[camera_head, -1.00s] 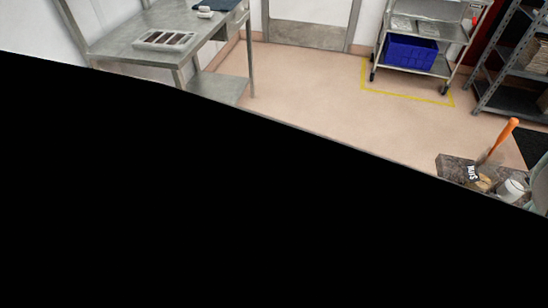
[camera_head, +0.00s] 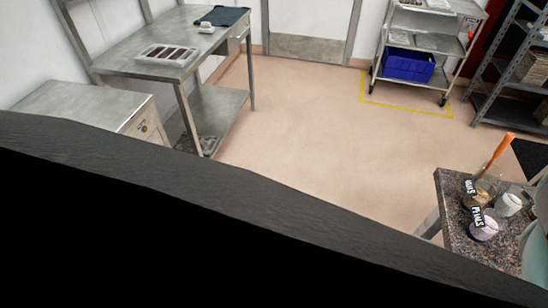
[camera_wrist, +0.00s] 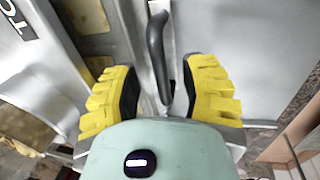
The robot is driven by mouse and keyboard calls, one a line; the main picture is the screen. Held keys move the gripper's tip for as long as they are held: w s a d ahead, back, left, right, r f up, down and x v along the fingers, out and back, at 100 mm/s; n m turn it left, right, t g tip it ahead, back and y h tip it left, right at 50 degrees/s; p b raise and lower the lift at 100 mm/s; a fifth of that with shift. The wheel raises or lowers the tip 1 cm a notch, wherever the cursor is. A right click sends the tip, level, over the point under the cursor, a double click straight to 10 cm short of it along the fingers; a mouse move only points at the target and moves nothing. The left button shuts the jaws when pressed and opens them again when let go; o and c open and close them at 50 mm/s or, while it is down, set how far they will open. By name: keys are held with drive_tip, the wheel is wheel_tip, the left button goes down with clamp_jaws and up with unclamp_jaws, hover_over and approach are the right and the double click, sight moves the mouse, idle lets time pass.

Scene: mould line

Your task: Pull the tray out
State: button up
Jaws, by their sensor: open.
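My gripper (camera_wrist: 160,90) shows in the wrist view with its two yellow ridged fingers wide apart. A dark curved handle (camera_wrist: 158,55) stands between the fingers, with a gap on both sides. The handle is in front of pale grey metal panels (camera_wrist: 220,40); I cannot tell for sure which part is the tray it belongs to. In the head view a light mould tray (camera_head: 167,56) with several dark bars lies on a steel table (camera_head: 130,60). My gripper does not show in the head view.
A large dark surface fills the lower head view and hides much. A granite counter (camera_head: 450,215) with labelled tubs (camera_head: 485,228) and an orange-handled tool (camera_head: 496,153) stands at right. A blue crate (camera_head: 408,65) sits on a cart. The floor (camera_head: 310,130) between is clear.

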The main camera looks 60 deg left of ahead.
drive_tip(key=shift+f, duration=0.2)
idle(0.3)
clamp_jaws()
idle(0.6)
